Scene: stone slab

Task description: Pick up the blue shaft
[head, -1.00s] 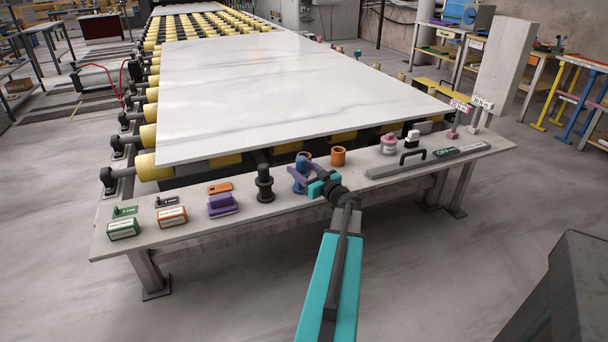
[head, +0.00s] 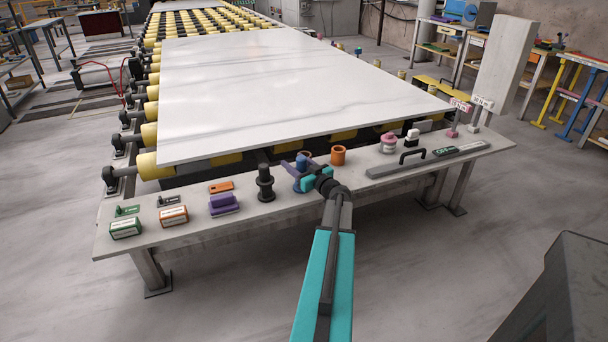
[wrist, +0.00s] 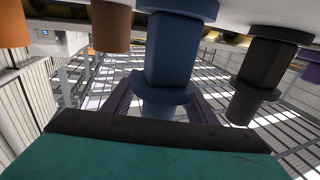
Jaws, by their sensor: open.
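The blue shaft (head: 299,186) stands upright near the front slab's back edge, partly hidden by my gripper in the head view. My gripper (head: 294,167), with purple fingers and a teal body, is at the shaft. The wrist view, which looks upside down, shows the blue shaft (wrist: 172,55) in the middle, with a wider collar. The open purple fingers (wrist: 163,105) lie on either side of it. I cannot tell whether they touch it.
A black shaft (head: 265,184) stands close to the left, and an orange cylinder (head: 338,155) close to the right. A purple block (head: 223,205) lies farther left. A grey bar with a handle (head: 410,164) lies to the right. A large white slab (head: 290,85) is behind.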

